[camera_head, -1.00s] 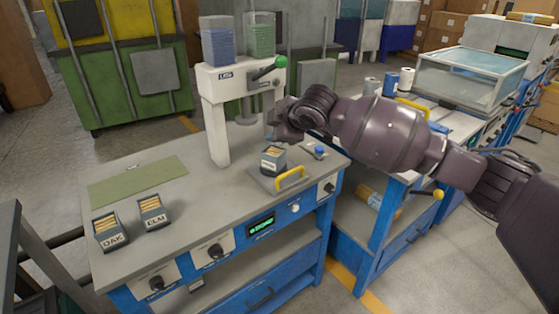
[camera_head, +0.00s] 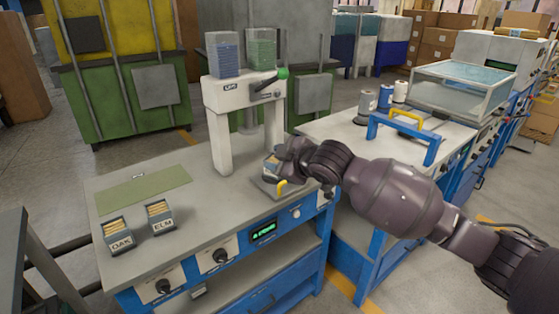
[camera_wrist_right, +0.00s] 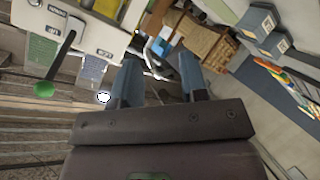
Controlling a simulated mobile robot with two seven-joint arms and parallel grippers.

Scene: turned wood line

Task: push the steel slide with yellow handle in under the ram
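The steel slide (camera_head: 262,186) lies on the bench at the front right of the white press (camera_head: 217,140). Its yellow handle (camera_head: 282,188) faces the near edge and is partly hidden by my right arm. A small dark box (camera_head: 269,164) stands on the slide, largely covered by my gripper. The ram (camera_head: 249,119) hangs between the press legs, behind the slide. My right gripper (camera_head: 283,157) is over the slide, beside the box; contact cannot be told. In the right wrist view its two fingers (camera_wrist_right: 160,78) stand apart with nothing clearly held. My left gripper is not in view.
The OAK box (camera_head: 118,236) and ELM box (camera_head: 159,215) stand at the bench's left, near a green mat (camera_head: 143,190). The green-knobbed lever (camera_head: 282,73) juts from the press. A second bench with a blue frame (camera_head: 405,138) stands at right.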

